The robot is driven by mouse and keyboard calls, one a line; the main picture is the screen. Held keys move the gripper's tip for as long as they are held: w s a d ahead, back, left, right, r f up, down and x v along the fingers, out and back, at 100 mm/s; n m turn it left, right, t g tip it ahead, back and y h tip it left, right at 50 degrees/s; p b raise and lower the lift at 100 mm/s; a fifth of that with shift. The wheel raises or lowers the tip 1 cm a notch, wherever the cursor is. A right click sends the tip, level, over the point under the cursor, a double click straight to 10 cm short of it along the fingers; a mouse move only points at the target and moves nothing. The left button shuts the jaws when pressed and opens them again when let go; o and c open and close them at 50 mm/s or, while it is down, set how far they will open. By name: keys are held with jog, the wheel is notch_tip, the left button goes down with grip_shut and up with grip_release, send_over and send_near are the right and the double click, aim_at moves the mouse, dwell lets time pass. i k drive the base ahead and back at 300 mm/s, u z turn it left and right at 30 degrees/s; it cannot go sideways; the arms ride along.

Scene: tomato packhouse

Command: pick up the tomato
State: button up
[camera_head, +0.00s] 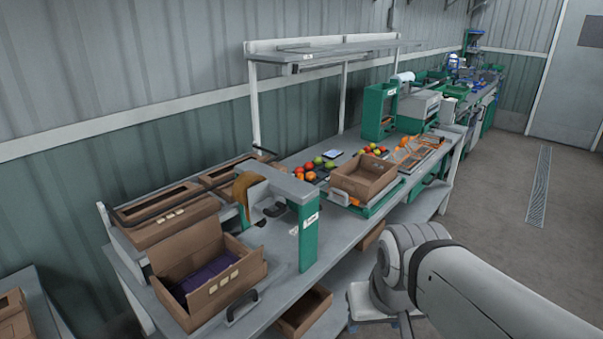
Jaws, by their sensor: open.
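Several small tomatoes lie loose on the grey workbench (345,228) in the head view. One group of red, orange and green tomatoes (311,176) is left of an open cardboard box. A second group of red and yellow-green tomatoes (376,150) is behind that box. They are small and far off, so I cannot tell which one is the tomato of the task. My arm enters at the lower right, in front of the bench. My gripper is not in view.
The open cardboard box (364,182) stands on the bench beside the tomatoes. A green and grey tape machine (308,230) and a larger open carton (213,292) stand nearer. A shelf (330,52) overhangs the bench's back. The floor (490,215) to the right is clear.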

aim_at(310, 176)
jog(key=z, duration=1.75)
jog(key=i, duration=2.5)
jog(key=u, duration=3.2)
